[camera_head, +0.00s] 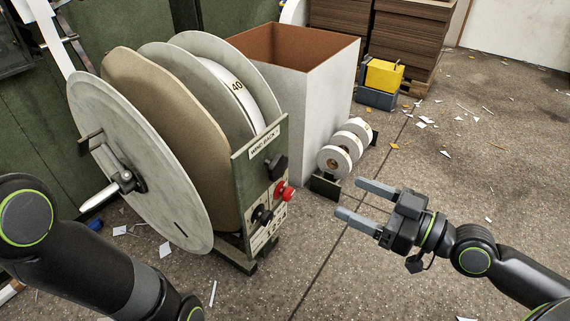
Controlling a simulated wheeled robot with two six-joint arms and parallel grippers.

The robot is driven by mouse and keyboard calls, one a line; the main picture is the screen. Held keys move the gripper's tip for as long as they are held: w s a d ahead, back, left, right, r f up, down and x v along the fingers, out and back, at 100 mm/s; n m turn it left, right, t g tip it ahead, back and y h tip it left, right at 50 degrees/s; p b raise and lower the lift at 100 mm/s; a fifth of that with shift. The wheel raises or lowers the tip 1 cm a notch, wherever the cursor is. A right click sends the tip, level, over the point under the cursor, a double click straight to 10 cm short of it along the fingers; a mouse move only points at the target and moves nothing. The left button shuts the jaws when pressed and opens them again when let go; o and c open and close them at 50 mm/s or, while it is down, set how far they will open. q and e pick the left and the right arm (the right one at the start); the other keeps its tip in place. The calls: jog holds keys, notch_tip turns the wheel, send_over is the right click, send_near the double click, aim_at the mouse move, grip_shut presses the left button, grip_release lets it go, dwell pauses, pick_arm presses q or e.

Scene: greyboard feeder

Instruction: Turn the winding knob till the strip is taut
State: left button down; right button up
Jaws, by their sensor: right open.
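A panel (243,185) on the reel stand has a label that seems to read "WIND BACK". A black knob (278,166) sits under it, with a red knob (284,192) and another black knob (262,216) lower down. A white strip (50,38) runs down from the top left behind the large grey reel disc (135,165); its lower part is hidden and I cannot tell how tight it is. My right gripper (349,198) is open and empty, pointing left, to the right of the panel and apart from the knobs. My left gripper is out of view.
A crank handle (100,197) sticks out of the disc's front. Behind the reels stands a tall open bin (325,95); several small white rolls (334,161) sit beside it. A yellow box (384,75) and stacked boards are farther back. The floor at right is open, with paper scraps.

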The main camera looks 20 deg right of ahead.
aim_at(281, 167)
jog(key=shift+p+x, duration=1.2)
jog(key=shift+x, duration=6.7)
jog(key=shift+s, duration=0.1)
